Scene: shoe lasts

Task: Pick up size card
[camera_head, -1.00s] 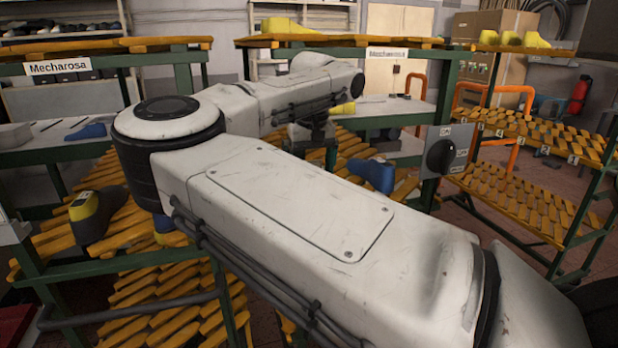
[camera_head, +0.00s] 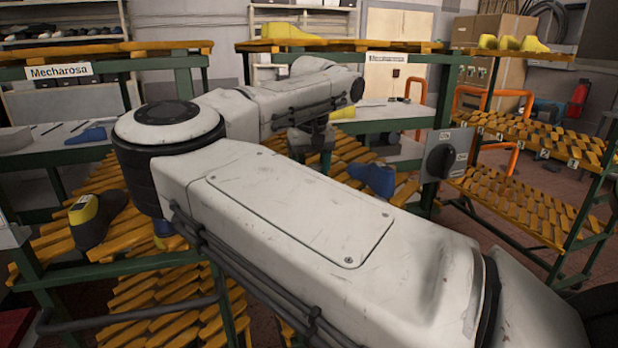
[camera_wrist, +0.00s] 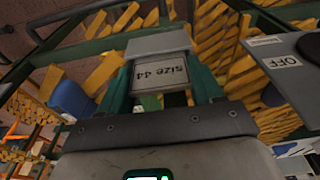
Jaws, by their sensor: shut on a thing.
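The size card (camera_wrist: 163,76) is a small pale card with dark "size 44" lettering, upside down in the wrist view. It is between the two green fingers of my gripper (camera_wrist: 162,66), which is shut on it. A light grey block (camera_wrist: 158,43) shows just beyond the card; I cannot tell whether it is part of the card. In the head view my gripper is mostly hidden behind my arm, and the card cannot be made out there.
A grey switch box with a black knob (camera_head: 441,162) is right of my arm. Slatted orange racks (camera_head: 520,205) stand at right, and others are below and left. A yellow-and-dark shoe last (camera_head: 92,218) and a blue one (camera_head: 374,179) rest on slats.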

